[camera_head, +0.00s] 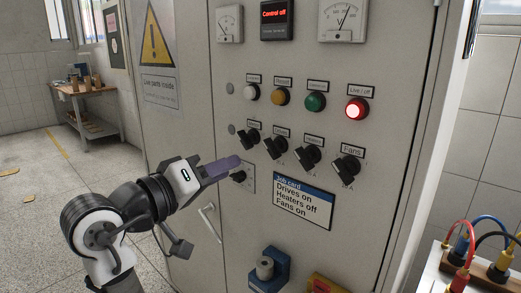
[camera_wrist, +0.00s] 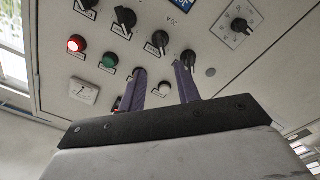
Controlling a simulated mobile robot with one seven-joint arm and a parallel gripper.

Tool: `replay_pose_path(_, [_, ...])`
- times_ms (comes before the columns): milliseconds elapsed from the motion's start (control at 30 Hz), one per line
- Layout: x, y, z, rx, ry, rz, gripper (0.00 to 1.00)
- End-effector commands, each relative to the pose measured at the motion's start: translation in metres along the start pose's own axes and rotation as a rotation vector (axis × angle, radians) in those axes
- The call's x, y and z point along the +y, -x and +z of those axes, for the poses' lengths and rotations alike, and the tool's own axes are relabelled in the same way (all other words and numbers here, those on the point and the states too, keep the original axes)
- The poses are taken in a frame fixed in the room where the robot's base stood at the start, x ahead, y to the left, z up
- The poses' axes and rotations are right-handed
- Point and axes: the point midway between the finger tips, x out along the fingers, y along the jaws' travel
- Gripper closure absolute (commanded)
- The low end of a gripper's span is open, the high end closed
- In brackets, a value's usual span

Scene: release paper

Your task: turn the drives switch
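A row of black rotary switches is on the grey cabinet: a first switch (camera_head: 250,138) at left, a second switch (camera_head: 276,147), a third switch (camera_head: 307,155) and the fans switch (camera_head: 345,168) at right. My gripper (camera_head: 232,162) is in front of the panel, below and left of the row. In the wrist view, turned upside down, its two purple fingers (camera_wrist: 161,70) stand apart with nothing held. The first switch (camera_wrist: 193,58) and second switch (camera_wrist: 158,42) show just beyond the fingertips.
A job card (camera_head: 303,201) reads drives on, heaters off, fans on. A lit red lamp (camera_head: 357,108) is marked "Live / off". A separate knob (camera_head: 238,176) sits close to my gripper.

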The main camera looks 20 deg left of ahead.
Motion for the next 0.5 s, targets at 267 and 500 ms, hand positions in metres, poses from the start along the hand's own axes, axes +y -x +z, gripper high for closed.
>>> replay_pose_path(267, [0.002, -0.061, -0.001, -0.002, 0.001, 0.001, 0.67])
replay_pose_path(500, [0.0, -0.099, -0.001, 0.0, 0.001, 0.0, 0.67])
